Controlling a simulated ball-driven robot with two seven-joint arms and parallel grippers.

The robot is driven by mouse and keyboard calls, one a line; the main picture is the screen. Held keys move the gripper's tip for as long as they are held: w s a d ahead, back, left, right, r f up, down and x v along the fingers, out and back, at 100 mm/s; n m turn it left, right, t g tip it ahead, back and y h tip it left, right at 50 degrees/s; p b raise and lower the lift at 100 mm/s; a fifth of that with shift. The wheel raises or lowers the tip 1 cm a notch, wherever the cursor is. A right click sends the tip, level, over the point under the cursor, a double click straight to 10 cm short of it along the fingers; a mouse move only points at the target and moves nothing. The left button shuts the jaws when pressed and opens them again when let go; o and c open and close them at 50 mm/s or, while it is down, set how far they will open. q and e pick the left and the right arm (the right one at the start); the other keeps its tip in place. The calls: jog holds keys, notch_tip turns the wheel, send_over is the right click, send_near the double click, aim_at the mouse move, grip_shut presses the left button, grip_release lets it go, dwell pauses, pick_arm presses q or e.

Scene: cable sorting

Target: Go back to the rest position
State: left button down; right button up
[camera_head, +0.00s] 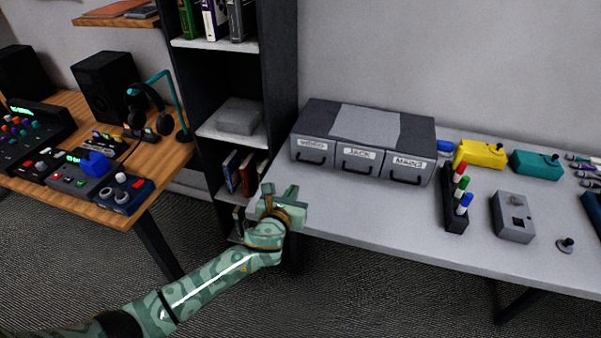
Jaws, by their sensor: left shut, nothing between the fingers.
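My left gripper (280,193) is at the end of the green patterned arm that comes in from the lower left. It is in front of the bookshelf, at the left front corner of the grey table (390,230). It is shut with nothing held. A grey drawer unit (365,142) stands on the table to the right of and behind the gripper. Its closed drawers are labelled VIDEO, JACK and MAINS. My right gripper does not show.
A black bookshelf (279,75) stands behind my gripper. A wooden desk (170,165) with speakers, headphones and mixers is at the left. On the table are a marker holder (454,207), a grey box (512,217), a yellow box (480,154) and a teal box (536,165).

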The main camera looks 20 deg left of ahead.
pick_arm(q)
jog(key=s+a+f+n+g+y, duration=0.15)
jog(key=s+a+n+g, duration=0.4)
jog(key=s+n, duration=1)
jog(key=s+a+n+g+y, duration=0.35)
jog(key=s+a+n, duration=0.35)
jog(key=s+n, duration=0.85)
jog(key=s+d+f+m+g+h, duration=0.1)
jog(key=s+d+f+h, duration=0.15)
jog(key=f, duration=0.95)
jog(key=s+d+f+m+g+h, duration=0.1)
jog(key=s+d+f+g, duration=0.15)
jog(key=f, duration=0.95)
jog(key=s+f+n+g, duration=0.1)
jog(key=s+f, duration=0.7)
jog(key=s, duration=0.3)
jog(key=s+f+n+g+h, duration=0.1)
jog(key=s+f+n, duration=0.1)
jog(key=s+f, duration=0.6)
jog(key=s, duration=0.2)
jog(key=shift+s+a+n, duration=0.3)
jog(key=shift+s+a, duration=0.1)
